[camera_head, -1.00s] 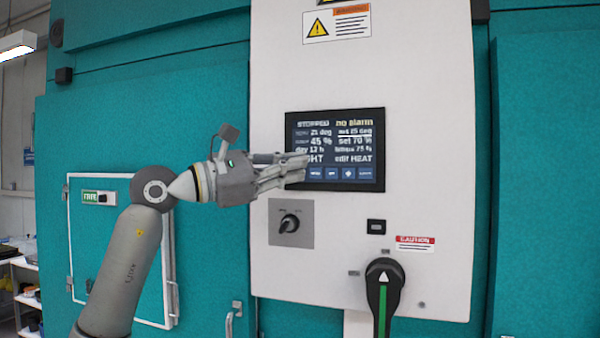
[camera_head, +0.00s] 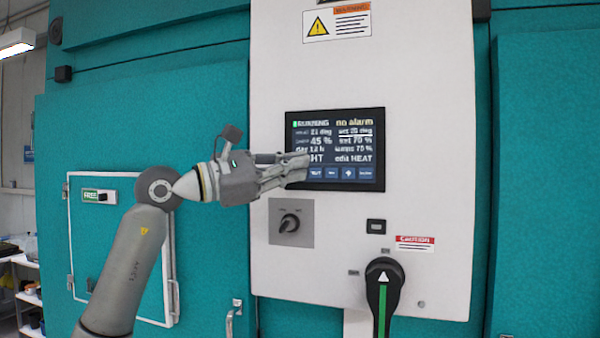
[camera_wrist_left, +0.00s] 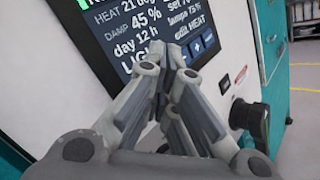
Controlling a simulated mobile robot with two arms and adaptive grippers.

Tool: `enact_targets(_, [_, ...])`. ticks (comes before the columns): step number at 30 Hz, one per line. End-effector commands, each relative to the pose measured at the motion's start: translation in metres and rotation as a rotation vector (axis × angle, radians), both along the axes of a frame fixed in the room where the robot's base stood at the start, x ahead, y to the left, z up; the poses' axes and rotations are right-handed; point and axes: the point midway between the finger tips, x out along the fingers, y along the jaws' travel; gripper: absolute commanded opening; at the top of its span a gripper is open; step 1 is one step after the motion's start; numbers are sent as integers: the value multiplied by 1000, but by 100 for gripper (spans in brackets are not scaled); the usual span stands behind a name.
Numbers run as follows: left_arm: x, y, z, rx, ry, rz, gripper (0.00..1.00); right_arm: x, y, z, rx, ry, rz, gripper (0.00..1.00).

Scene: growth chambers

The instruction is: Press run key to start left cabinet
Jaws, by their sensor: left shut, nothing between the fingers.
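The control screen (camera_head: 345,125) on the white panel (camera_head: 400,60) reads RUNNING in green and "no alarm", with values and a row of blue keys along its bottom. My left gripper (camera_head: 303,167) is shut and empty, its fingertips at the screen's lower left, over the left end of the key row. In the left wrist view the screen (camera_wrist_left: 160,22) lies just beyond the closed fingertips (camera_wrist_left: 176,52). The fingers hide the leftmost key and part of the text above it; whether they touch the glass I cannot tell. My right gripper is not in view.
Below the screen are a rotary switch (camera_head: 290,222), a small black button (camera_head: 376,226) and a large black handle (camera_head: 384,290) with a green stripe. A small door (camera_head: 100,245) with a FREE sign is at left. Teal cabinet walls surround the panel.

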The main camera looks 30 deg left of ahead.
Motion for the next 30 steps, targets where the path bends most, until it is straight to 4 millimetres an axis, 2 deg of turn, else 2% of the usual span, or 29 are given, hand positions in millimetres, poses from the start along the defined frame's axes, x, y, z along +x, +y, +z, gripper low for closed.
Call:
enact_targets(11, [0, 0, 0, 0, 0, 0, 0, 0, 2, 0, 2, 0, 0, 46])
enact_targets(21, [-13, -3, -1, 2, -1, 0, 0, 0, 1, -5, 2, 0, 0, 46])
enact_targets(30, [-14, -3, 0, 1, -1, 0, 0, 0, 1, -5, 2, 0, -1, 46])
